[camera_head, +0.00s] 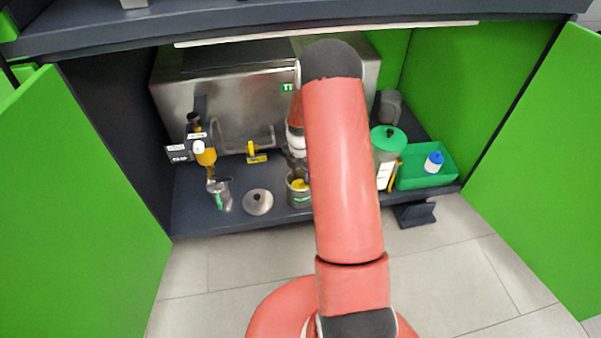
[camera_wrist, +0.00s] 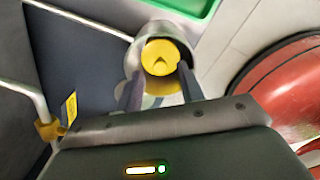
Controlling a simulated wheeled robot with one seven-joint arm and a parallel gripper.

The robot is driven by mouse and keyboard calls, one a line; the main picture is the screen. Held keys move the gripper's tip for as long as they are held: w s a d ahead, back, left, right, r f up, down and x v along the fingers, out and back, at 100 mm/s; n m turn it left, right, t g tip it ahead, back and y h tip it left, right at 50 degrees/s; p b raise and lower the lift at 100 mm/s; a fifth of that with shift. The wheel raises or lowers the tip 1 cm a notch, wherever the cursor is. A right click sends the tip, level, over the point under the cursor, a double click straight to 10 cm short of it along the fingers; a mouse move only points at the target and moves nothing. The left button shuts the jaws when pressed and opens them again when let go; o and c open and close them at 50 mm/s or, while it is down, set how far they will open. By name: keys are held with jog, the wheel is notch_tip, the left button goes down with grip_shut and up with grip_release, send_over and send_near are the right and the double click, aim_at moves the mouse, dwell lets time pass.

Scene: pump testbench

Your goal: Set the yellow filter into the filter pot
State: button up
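The filter pot (camera_head: 299,198) is a metal cup with a green mark, standing near the front edge of the cabinet floor. The yellow filter (camera_head: 300,184) shows inside its mouth. In the wrist view the filter (camera_wrist: 160,58) is a round yellow face with a notch, surrounded by the grey pot rim (camera_wrist: 133,60). My gripper (camera_wrist: 160,76) has its two fingers apart, one at each side of the filter. I cannot tell whether they touch it. In the head view my arm hides the right side of the pot and much of the gripper.
A yellow-handled valve (camera_head: 254,153) is behind. A green-lidded canister (camera_head: 387,142) and a green tray (camera_head: 444,178) with a blue-capped bottle (camera_head: 433,162) are right. Open green doors flank the cabinet.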

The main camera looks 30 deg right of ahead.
notch_tip(320, 180, up, 13)
jog(key=p, duration=0.2)
dwell(0.4)
jog(key=shift+s, duration=0.1)
dwell(0.3)
